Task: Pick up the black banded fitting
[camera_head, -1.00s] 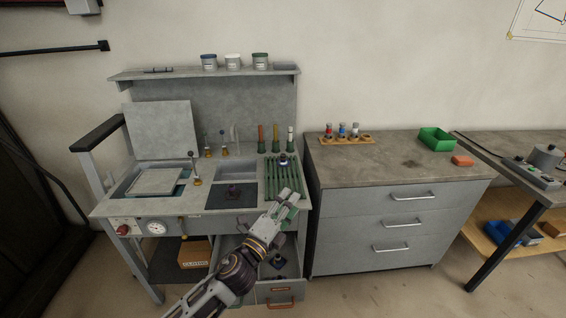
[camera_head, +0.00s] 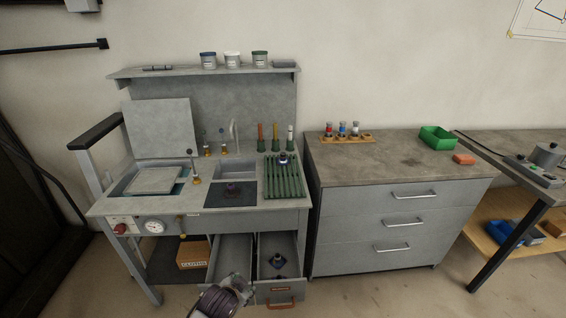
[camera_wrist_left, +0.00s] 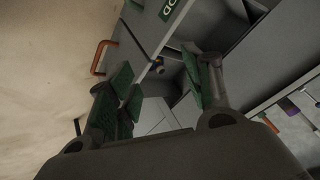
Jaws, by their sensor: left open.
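Three dark fittings show in the head view, and I cannot tell which has the black band. One (camera_head: 278,262) stands in the open right drawer and looks blue-banded. One (camera_head: 232,190) with a reddish part stands on the black mat, and one (camera_head: 283,158) with a pale part is at the top of the green ribbed rack (camera_head: 284,180). My left gripper (camera_wrist_left: 160,75) is open with green finger pads, over the drawer area. A small dark object (camera_wrist_left: 158,68) shows between its fingers. In the head view only my left arm shows at the bottom. My right gripper is out of view.
An open empty drawer (camera_head: 232,252) lies left of the fitting's drawer (camera_head: 281,293), which has an orange handle (camera_wrist_left: 100,57). A grey drawer cabinet (camera_head: 330,225) stands to the right, with a wooden rack of bottles (camera_head: 346,139) and a green bin (camera_head: 437,138) on top.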

